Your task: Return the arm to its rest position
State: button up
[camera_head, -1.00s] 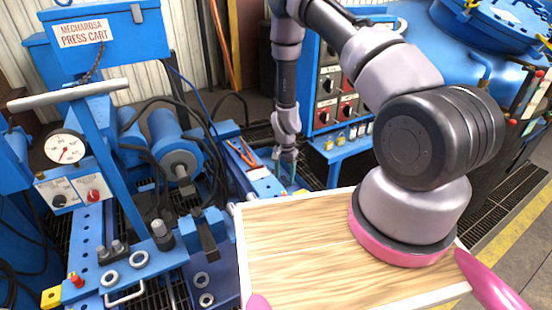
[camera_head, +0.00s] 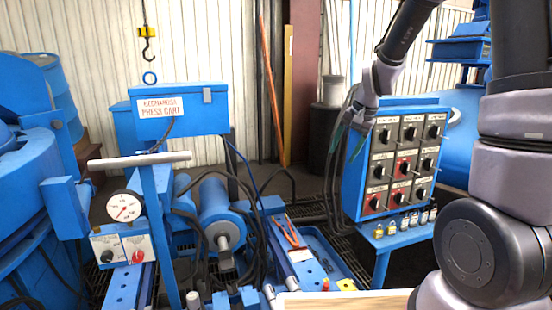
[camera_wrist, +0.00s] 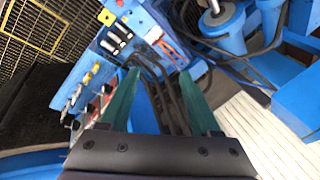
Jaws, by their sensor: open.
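My gripper (camera_head: 350,138) hangs from my raised arm in the head view, by the upper left corner of the blue control panel (camera_head: 353,180). Its jaws are apart, with nothing seen between them. In the wrist view its two green fingers (camera_wrist: 165,100) are spread, with dark cables and part of the blue bench showing beyond and between them. My arm fills the right side of the head view, with the upper links bent over toward the panel.
The blue press cart (camera_head: 180,110) with a gauge (camera_head: 124,206) stands at left. A low blue tray (camera_head: 345,272) holds red-handled pliers (camera_head: 291,232) nearby. Padlocks (camera_head: 403,222) line the shelf under the panel. A hook (camera_head: 148,50) hangs above the cart. Black cables hang left of the panel.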

jog(key=s+d+r+n+t, duration=0.1)
jog(key=s+d+r, duration=0.1)
jog(key=s+r, duration=0.6)
jog(key=s+d+r+n+t, duration=0.1)
jog(key=s+d+r+t, duration=0.1)
jog(key=s+r, duration=0.7)
jog(key=shift+s+d+t+h, duration=0.3)
jog(key=shift+s+d, duration=0.1)
jog(key=shift+s, duration=2.05)
jog(key=shift+r, duration=0.1)
